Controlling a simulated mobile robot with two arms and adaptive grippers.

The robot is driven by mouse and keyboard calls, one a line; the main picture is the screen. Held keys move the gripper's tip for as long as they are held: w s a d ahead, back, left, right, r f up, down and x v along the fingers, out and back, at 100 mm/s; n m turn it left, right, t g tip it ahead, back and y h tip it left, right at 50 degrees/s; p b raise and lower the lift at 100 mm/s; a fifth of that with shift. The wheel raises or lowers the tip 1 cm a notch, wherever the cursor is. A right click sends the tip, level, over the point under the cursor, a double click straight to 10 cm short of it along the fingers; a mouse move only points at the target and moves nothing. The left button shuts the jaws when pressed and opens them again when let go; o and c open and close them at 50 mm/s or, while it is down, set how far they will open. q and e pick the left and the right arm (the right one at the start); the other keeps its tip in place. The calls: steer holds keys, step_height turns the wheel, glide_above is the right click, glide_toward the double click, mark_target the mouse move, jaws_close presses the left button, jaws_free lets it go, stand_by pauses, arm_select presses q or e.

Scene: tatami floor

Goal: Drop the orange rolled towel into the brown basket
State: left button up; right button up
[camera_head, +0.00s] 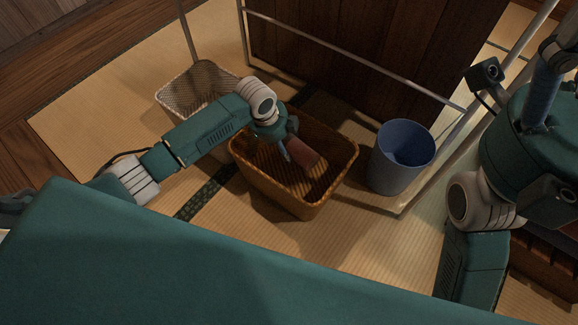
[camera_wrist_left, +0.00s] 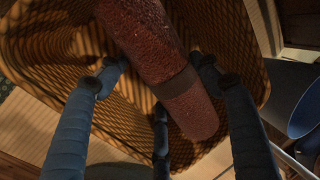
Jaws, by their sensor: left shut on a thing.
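The rolled towel, dull reddish-orange here (camera_head: 304,152), is in my left gripper (camera_head: 286,150), over the brown basket (camera_head: 318,204). In the left wrist view the towel (camera_wrist_left: 143,38) runs diagonally between the blue fingers of the gripper (camera_wrist_left: 162,66), with a dark band around it. The fingers are closed on it. The basket's woven wall (camera_wrist_left: 40,50) lies behind and below the towel in that view. The basket's inside shows no other object. My right arm is folded at the right edge of the head view; its fingers cannot be made out clearly.
A pale wire basket (camera_head: 180,97) stands left of the brown basket, partly behind my left arm. A blue bin (camera_head: 392,170) stands to its right. A metal rail (camera_head: 350,60) and dark wooden panel (camera_head: 400,50) are behind. Tatami in front is clear.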

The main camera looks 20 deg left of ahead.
arm_select(q)
steer(key=o, duration=1.3)
steer(key=v, duration=1.2)
